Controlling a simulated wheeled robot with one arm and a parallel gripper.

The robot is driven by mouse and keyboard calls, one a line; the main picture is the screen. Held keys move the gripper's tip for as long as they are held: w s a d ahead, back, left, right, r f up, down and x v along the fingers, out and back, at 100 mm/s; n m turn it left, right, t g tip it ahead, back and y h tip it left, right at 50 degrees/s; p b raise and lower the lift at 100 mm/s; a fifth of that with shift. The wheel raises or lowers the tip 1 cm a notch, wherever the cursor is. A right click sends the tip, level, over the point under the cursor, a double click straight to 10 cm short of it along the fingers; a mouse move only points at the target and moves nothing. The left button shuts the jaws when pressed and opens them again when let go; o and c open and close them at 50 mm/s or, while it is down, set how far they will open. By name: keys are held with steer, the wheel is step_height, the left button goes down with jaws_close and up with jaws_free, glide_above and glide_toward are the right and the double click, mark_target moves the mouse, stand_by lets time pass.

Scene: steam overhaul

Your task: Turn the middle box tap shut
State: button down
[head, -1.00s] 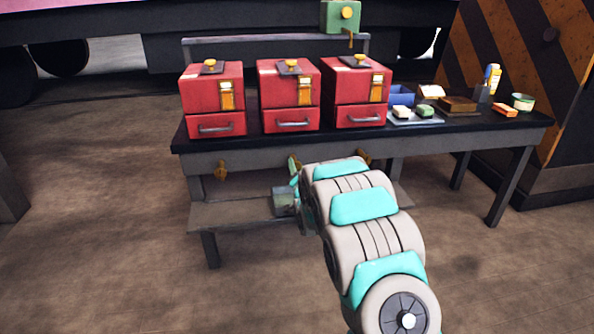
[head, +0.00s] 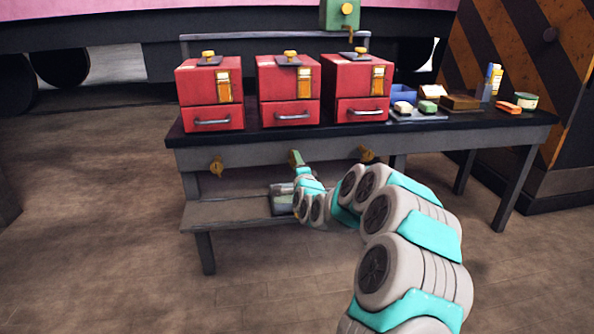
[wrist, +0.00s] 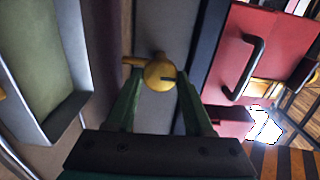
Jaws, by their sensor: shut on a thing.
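The middle box tap (wrist: 159,74) is a round brass knob with a short stub pointing left in the wrist view. It sits on the grey front rail (wrist: 155,30) under the middle red box (head: 289,92). My gripper (wrist: 158,84) has its green fingers on either side of the tap and is shut on it. In the head view my gripper (head: 296,160) reaches the rail and hides most of this tap. The left tap (head: 216,166) and right tap (head: 367,154) are brass and hang on the same rail.
Red boxes (head: 210,95) stand in a row on the dark bench. A tray (head: 283,204) sits on the lower shelf (head: 240,215), below my gripper. Small items, including a brown block (head: 460,103), lie at the bench's right. The floor in front is clear.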

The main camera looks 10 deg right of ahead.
steer(key=shift+m, duration=0.3)
steer(key=shift+c, duration=1.6)
jaws_free()
steer(key=s, duration=0.7)
steer(key=shift+s, duration=0.35)
